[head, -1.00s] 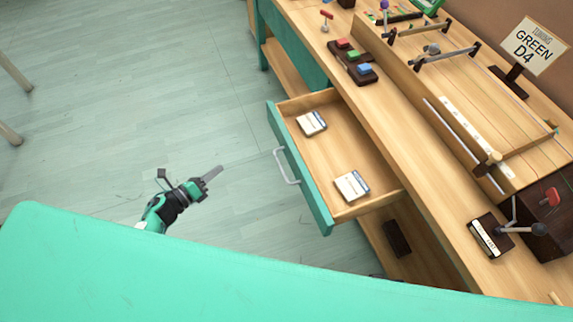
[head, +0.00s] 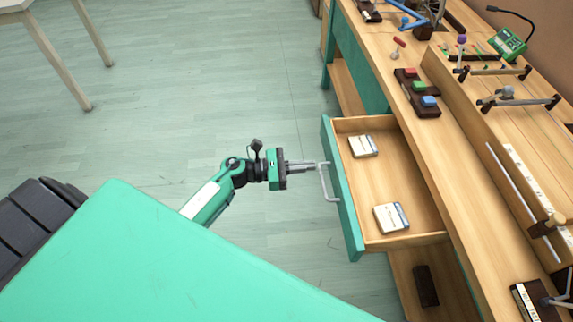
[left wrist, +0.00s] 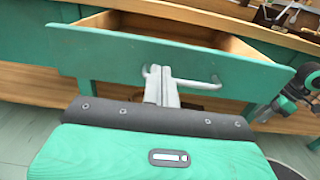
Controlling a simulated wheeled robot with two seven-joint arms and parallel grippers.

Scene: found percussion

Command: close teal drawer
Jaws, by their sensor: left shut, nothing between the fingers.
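The teal drawer (head: 343,190) stands pulled out of the wooden workbench, with a grey bar handle (head: 328,184) on its front. Two small white-labelled boxes (head: 363,146) (head: 391,217) lie inside it. My left gripper (head: 314,164) is shut and empty, its fingertips at the far end of the handle. In the left wrist view the fingers (left wrist: 162,85) point at the teal drawer front (left wrist: 120,52) and overlap the handle (left wrist: 205,81); I cannot tell whether they touch. A teal and black arm part, apparently of my right arm, shows at the right edge there.
The workbench top (head: 450,170) carries a dark block with coloured buttons (head: 417,92), rods and brackets, and a green device (head: 507,43). A dark block (head: 426,286) lies on the lower shelf. A pale table (head: 40,40) stands far left. The floor before the drawer is clear.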

